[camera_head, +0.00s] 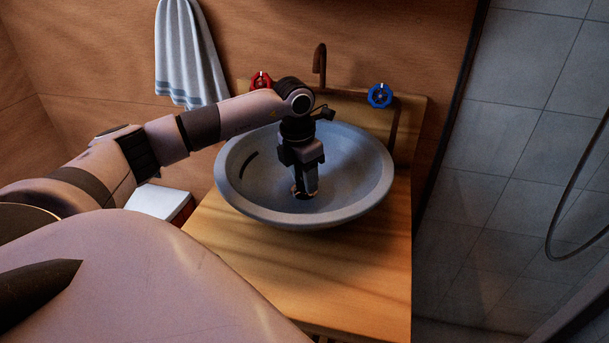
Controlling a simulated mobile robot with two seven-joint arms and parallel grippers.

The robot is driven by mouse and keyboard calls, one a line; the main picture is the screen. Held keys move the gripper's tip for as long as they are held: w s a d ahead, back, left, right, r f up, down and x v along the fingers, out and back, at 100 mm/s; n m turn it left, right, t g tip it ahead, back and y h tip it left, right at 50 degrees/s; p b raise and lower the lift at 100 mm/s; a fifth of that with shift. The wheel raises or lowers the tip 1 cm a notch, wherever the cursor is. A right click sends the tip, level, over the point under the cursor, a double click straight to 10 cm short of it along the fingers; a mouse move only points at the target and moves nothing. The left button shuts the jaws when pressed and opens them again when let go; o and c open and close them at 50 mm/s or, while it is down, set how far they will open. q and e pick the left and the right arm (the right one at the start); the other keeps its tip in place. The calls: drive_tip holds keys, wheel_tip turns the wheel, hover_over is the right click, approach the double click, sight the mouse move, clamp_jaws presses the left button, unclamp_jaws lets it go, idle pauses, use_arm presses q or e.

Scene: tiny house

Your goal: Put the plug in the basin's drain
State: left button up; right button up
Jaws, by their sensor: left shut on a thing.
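The grey round basin (367,185) stands on a wooden counter. My left gripper (305,191) reaches down into the bowl, fingers pointing down, close to the bottom near the middle. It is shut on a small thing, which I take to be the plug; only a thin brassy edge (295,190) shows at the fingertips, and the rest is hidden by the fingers. The drain cannot be made out, as the gripper covers that part of the bowl. I cannot tell whether the plug touches the bottom. My right gripper is not in view.
A brown tap (320,65) rises behind the basin, with a red handle (261,81) to its left and a blue handle (380,95) to its right. A striped towel (187,55) hangs at the left. The wooden counter (300,285) is clear in front.

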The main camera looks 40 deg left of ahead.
use_arm(q)
drive_tip(key=shift+f+b, duration=0.3)
drive_tip(key=shift+f, duration=0.15)
idle(0.3)
drive_tip(key=shift+r, duration=0.15)
drive_tip(key=shift+r+p, duration=0.35)
drive_tip(key=shift+p, duration=0.1)
drive_tip(key=o, duration=1.1)
drive_tip(key=shift+o, duration=0.2)
